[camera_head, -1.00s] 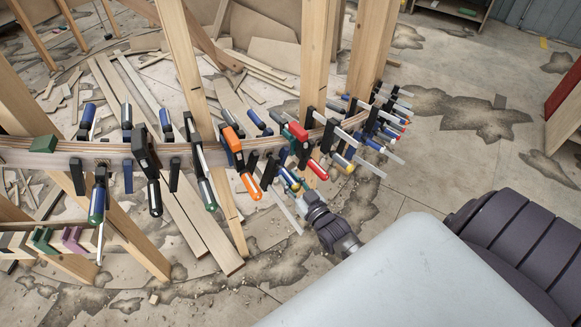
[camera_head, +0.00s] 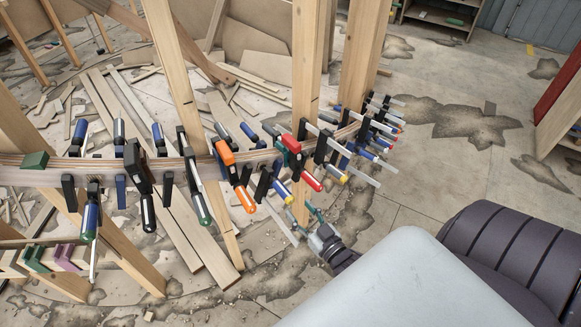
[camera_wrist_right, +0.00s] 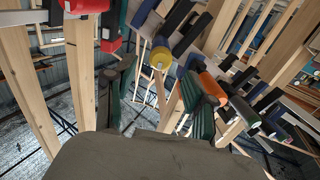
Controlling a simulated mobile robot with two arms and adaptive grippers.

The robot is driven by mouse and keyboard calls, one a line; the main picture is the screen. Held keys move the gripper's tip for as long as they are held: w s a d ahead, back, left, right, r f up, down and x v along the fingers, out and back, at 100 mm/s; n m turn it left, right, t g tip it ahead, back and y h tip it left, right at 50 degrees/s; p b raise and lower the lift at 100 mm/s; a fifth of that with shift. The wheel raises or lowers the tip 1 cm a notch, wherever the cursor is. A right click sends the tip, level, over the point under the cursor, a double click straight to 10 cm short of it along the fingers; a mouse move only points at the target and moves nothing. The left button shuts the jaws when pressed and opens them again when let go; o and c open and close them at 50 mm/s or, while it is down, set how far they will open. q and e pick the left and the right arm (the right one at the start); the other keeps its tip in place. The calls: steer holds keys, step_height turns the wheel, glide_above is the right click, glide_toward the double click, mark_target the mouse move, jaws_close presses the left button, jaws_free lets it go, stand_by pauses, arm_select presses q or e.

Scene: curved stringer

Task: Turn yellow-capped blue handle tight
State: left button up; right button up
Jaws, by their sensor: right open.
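The yellow-capped blue handle (camera_head: 282,189) belongs to a bar clamp on the curved wooden stringer (camera_head: 110,170), between an orange-handled and a red-handled clamp. In the right wrist view its round yellow cap (camera_wrist_right: 160,58) faces the camera, between and beyond my two green-grey fingers. My right gripper (camera_head: 306,219) is open and empty, just below and to the right of the handle in the head view. Its fingers also show spread apart in the wrist view (camera_wrist_right: 160,95). I see no contact between fingers and handle. My left gripper is not in view.
The orange-handled clamp (camera_head: 242,196) and red-handled clamp (camera_head: 307,178) hang close on either side. Wooden posts (camera_head: 307,70) stand behind the row. Loose boards lie on the floor at left; open floor (camera_head: 430,190) is at right.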

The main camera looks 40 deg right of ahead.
steer(key=shift+s, duration=1.85)
steer(key=shift+s+a+p, duration=0.1)
steer(key=shift+s+p, duration=0.25)
steer(key=shift+s, duration=0.9)
steer(key=shift+f, duration=0.1)
steer(key=s+a+f+g, duration=0.2)
steer(key=s+f+g, duration=0.15)
steer(key=f, duration=0.55)
steer(key=s+a+f+n+g, duration=0.1)
steer(key=s+a+f+g, duration=0.2)
steer(key=f, duration=0.5)
steer(key=s+a+f+g, duration=0.1)
steer(key=s+f+g, duration=0.25)
steer(key=f, duration=0.55)
steer(key=s+a+f+n+g, duration=0.1)
steer(key=s+f+g, duration=0.2)
steer(key=s, duration=0.6)
steer(key=s+a+f+n+g, duration=0.1)
steer(key=s+f+g, duration=0.2)
steer(key=s+f, duration=0.4)
steer(key=shift+s+a+g+y, duration=0.2)
steer(key=shift+s+g+y, duration=0.15)
steer(key=shift+s, duration=0.9)
